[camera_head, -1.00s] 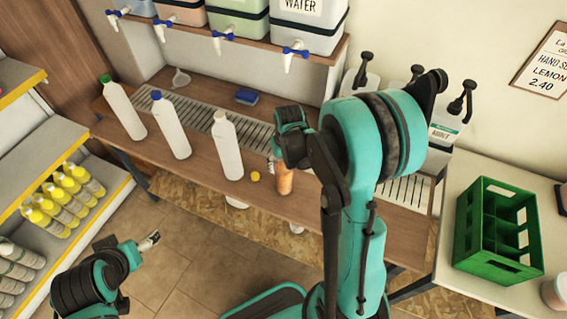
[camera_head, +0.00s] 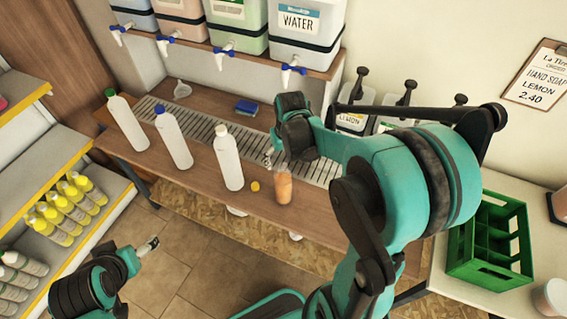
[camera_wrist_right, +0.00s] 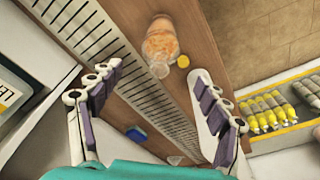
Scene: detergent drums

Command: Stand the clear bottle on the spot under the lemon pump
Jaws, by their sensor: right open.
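The clear bottle (camera_head: 284,188), with an orange tint, stands uncapped on the wooden counter beside a yellow cap (camera_head: 255,186). It also shows in the right wrist view (camera_wrist_right: 160,45). My right gripper (camera_head: 269,157) is open and empty above the drain grate, behind the clear bottle; its fingers are spread in the wrist view (camera_wrist_right: 158,75). The lemon pump (camera_head: 352,120) stands at the back, partly behind my right arm. The spot under it is hidden by that arm. My left gripper (camera_head: 150,244) is at lower left, away from the counter; its jaw state is unclear.
White bottles with a green cap (camera_head: 127,122), blue cap (camera_head: 173,138) and white cap (camera_head: 228,160) stand left of the clear bottle. A blue sponge (camera_head: 246,107) and funnel (camera_head: 181,90) lie behind. A green crate (camera_head: 489,245) is at right.

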